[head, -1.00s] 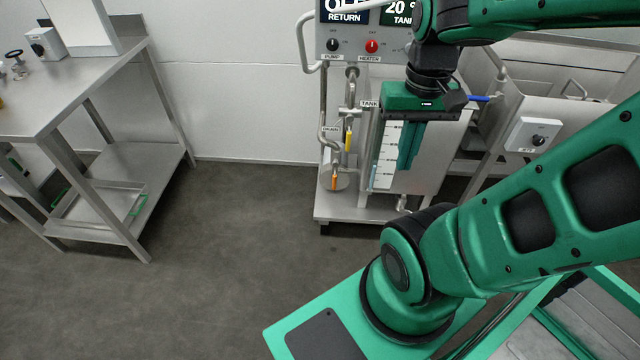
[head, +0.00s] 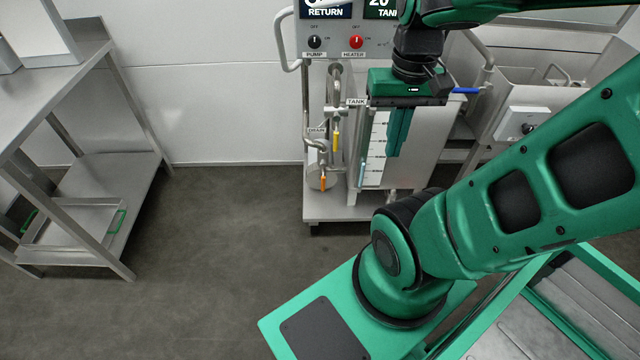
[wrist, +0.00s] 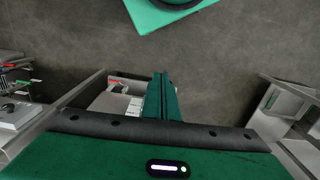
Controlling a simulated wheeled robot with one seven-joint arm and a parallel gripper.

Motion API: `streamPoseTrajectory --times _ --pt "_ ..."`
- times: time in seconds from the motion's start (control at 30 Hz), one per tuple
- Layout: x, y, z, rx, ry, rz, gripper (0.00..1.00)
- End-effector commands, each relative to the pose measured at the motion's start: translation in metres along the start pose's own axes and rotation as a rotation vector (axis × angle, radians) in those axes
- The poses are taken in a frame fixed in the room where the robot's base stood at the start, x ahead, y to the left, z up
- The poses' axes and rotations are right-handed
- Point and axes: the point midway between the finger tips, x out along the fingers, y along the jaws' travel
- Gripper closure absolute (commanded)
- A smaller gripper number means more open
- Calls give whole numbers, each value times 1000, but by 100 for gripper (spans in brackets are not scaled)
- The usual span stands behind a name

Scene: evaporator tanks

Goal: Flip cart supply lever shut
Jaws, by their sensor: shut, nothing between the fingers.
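The cart (head: 425,160) stands against the wall, with a TANK label and a DRAIN label on its pipework. A yellow lever (head: 335,140) hangs down on the pipes. An orange lever (head: 323,183) hangs lower. A blue lever (head: 466,91) lies level at the right of the cart, beside my wrist. I cannot read which one is the supply lever. My gripper (head: 394,153) is shut and empty, its fingers pointing down in front of the cart's tank gauge. The shut fingers also show in the wrist view (wrist: 160,76).
The cart panel has a black PUMP knob (head: 314,42) and a red HEATER knob (head: 356,42). A metal table (head: 65,85) with a lower shelf stands at left. Steel tanks (head: 535,95) with a white control box (head: 520,123) stand at right. The floor between table and cart is clear.

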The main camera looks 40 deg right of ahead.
Motion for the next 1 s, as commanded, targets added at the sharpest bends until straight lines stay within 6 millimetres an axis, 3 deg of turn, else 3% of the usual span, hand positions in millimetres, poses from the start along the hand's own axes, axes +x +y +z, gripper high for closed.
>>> streamPoseTrajectory --times 0.27,0.33,0.47,0.77,1.0 --pt "0 0 0 -1 0 1 100" --pt "-4 6 8 1 12 -3 100" --pt "-1 1 -10 17 14 26 100" --pt "30 -23 -96 77 55 162 100" --pt "73 -53 -163 102 119 266 100"
